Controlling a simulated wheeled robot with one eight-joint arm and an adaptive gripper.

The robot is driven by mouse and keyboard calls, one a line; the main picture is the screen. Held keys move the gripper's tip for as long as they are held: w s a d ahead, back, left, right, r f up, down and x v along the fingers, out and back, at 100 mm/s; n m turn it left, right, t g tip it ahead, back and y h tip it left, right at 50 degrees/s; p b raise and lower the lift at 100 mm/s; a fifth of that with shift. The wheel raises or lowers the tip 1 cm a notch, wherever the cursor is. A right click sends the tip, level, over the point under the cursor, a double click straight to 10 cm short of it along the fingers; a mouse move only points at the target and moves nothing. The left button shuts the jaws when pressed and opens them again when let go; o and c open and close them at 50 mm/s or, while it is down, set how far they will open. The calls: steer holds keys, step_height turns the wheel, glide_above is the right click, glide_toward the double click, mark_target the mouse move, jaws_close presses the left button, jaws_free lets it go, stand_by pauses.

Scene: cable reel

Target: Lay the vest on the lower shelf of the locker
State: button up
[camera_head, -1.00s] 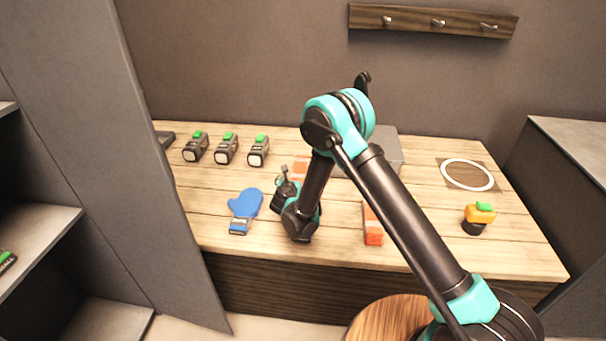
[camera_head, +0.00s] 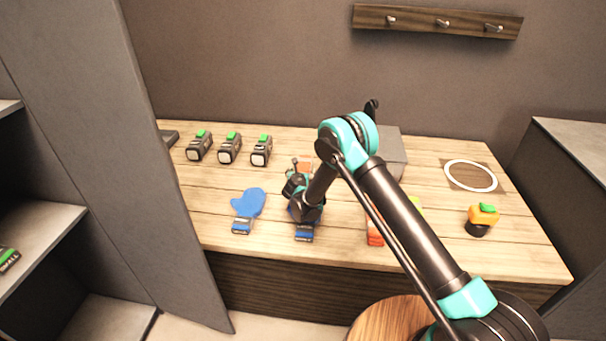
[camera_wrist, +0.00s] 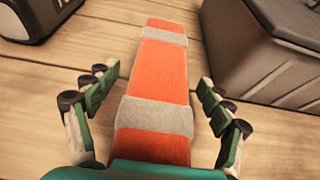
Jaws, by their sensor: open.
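The vest shows in the wrist view as a folded orange strip with pale grey bands (camera_wrist: 158,68), lying on the wooden table. In the head view only a small orange part of it (camera_head: 305,164) shows behind my gripper. In the head view my gripper (camera_head: 296,180) is low over the table. The open locker stands at the left; a middle shelf (camera_head: 45,228) and a lower surface (camera_head: 115,322) show, partly cut by the frame.
The locker door (camera_head: 100,120) stands between shelves and table. Several black devices with green tops (camera_head: 229,148), a blue mitt (camera_head: 247,205), another blue item (camera_head: 304,234), an orange-red item (camera_head: 374,236) and a grey box (camera_head: 392,150) surround my gripper. An orange-black object (camera_head: 481,217) is right.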

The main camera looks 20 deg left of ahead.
mark_target(302, 169)
steer(key=shift+w+a+f, duration=0.15)
steer(key=shift+w+a, duration=0.05)
steer(key=shift+w, duration=0.2)
steer(key=c, duration=1.5)
steer(key=shift+c, duration=0.2)
step_height(302, 169, up, 20)
steer(key=w+d+r+m+h, duration=0.1)
steer(key=w+d+r+h, duration=0.1)
steer(key=d, duration=1.2)
steer(key=w+d+r+m+h, duration=0.1)
steer(key=w+d+r+m, duration=0.15)
steer(key=d, duration=1.25)
steer(key=s+d+r+h, duration=0.1)
steer(key=s+d, duration=0.2)
steer(key=d, duration=0.7)
steer(key=s+d+r+m+h, duration=0.1)
steer(key=s+d, duration=0.3)
steer(key=d, duration=0.5)
steer(key=s+d+r+m+h, duration=0.1)
steer(key=s+d+h, duration=0.1)
steer(key=d, duration=0.8)
steer(key=shift+s+d+r, duration=0.3)
steer(key=shift+s+d, duration=0.05)
steer(key=shift+s, duration=0.3)
